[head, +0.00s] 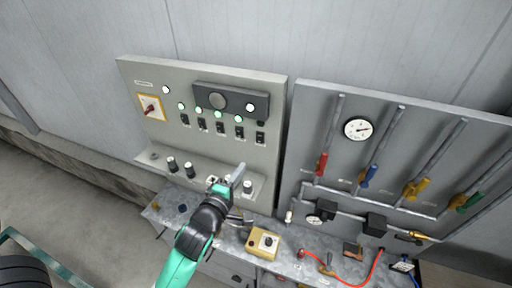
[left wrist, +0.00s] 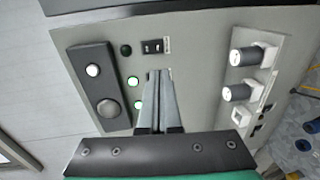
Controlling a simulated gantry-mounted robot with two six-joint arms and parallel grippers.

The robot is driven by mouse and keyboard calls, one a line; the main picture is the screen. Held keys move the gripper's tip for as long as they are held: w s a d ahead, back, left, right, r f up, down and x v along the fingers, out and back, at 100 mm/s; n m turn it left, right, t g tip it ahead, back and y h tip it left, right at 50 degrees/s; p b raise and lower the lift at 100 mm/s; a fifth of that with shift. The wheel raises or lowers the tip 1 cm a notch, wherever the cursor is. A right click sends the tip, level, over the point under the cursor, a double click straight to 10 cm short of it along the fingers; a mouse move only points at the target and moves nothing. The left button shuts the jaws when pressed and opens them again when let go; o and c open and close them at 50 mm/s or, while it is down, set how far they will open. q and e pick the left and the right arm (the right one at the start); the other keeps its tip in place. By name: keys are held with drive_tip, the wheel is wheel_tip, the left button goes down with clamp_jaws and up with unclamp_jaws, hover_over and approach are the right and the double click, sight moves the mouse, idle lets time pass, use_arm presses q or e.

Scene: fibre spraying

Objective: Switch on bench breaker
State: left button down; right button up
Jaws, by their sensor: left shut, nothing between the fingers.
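A grey panel (head: 135,75) on the wall carries a row of black breaker switches. The rightmost switch (head: 260,138) has a dark lamp (head: 261,121) above it; the others have lit green lamps. The left wrist view also shows this end switch (left wrist: 152,46) and its unlit lamp (left wrist: 126,50). The labels are too small to read, so I cannot tell which is the bench breaker. My left gripper (head: 240,172) is shut and empty, below the row in the head view. In the left wrist view its fingertips (left wrist: 160,72) lie just beside the end switch and hide neighbouring switches.
A red rotary switch (head: 150,107) sits at the panel's left. Black knobs (head: 172,164) stand on the ledge below. A second board (head: 300,150) with pipes, a gauge (head: 358,128) and coloured handles is at the right. A yellow box (head: 262,242) sits on the bench.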

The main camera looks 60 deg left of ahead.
sight(259, 142)
use_arm(q)
drive_tip(key=x, duration=1.2)
drive_tip(key=shift+w+a+r+p, duration=0.1)
drive_tip(key=shift+w+a+p, duration=0.1)
drive_tip(key=shift+p, duration=0.1)
drive_tip(key=shift+w+a, duration=0.2)
drive_tip(key=shift+w, duration=0.05)
